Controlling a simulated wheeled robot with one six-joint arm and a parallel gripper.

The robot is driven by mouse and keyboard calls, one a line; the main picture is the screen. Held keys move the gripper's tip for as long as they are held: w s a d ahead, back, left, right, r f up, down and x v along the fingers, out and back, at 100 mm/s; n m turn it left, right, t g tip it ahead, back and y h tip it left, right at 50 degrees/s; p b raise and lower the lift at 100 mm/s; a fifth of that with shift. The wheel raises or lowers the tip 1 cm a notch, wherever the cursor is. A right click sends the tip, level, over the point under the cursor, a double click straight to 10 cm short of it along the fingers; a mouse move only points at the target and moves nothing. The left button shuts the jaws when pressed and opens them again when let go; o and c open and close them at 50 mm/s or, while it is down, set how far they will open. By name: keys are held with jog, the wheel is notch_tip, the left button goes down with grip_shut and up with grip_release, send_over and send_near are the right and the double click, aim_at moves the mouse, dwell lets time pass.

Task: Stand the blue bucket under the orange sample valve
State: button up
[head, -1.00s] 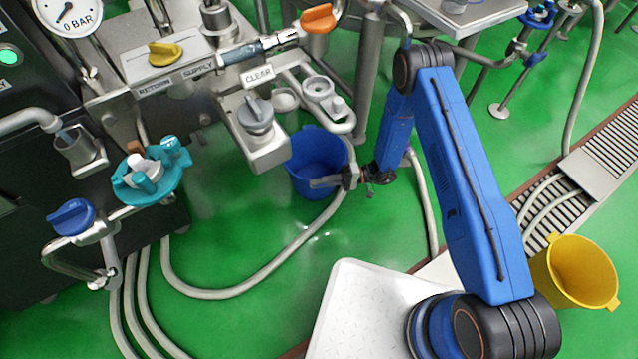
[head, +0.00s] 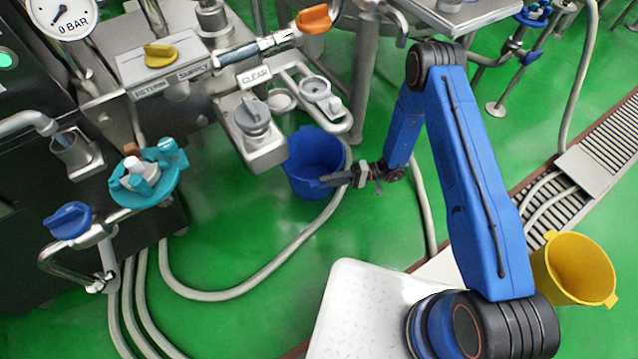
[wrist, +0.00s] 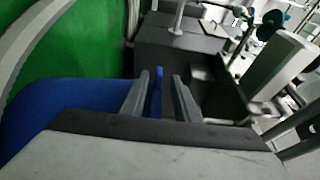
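The blue bucket (head: 312,165) is upright and appears to stand on the green floor, below the machine's brackets in the head view. The orange sample valve (head: 313,18) has its handle higher up, at the end of the supply pipe. I cannot tell whether its outlet is right above the bucket. My gripper (head: 338,180) is at the bucket's right front rim. In the wrist view the bucket's blue wall (wrist: 55,108) is at lower left. A narrow blue piece of it shows between my two fingers (wrist: 158,95), with a gap on each side, so my gripper looks open.
A grey hose (head: 262,280) loops over the floor beside the bucket. A metal bracket (head: 257,150) and a table leg (head: 362,90) are close to it. A yellow bucket (head: 577,270) stands at right.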

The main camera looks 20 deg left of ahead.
jog(key=v, duration=0.7)
jog(key=shift+d, duration=0.25)
jog(key=shift+w, duration=0.1)
jog(key=s+d+r+t+h, duration=0.1)
jog(key=d+r+h, duration=0.3)
jog(key=r, duration=0.7)
jog(key=d+r+h, duration=0.1)
jog(key=d+r, duration=0.4)
jog(key=r, duration=0.7)
jog(key=s+d+r+t+h, duration=0.1)
jog(key=d+r+h, duration=0.3)
jog(key=r, duration=0.7)
jog(key=s+d+r+m+t+h, duration=0.3)
jog(key=s+d+r+t, duration=0.3)
jog(key=s+d+r, duration=0.3)
jog(key=s+d+r+m+t+h, duration=0.3)
jog(key=s+d+r+t, duration=0.3)
jog(key=s+d+r, duration=0.4)
jog(key=s+d, duration=0.2)
jog(key=d, duration=0.3)
jog(key=shift+s+d+r, duration=0.25)
jog(key=shift+s+r, duration=0.1)
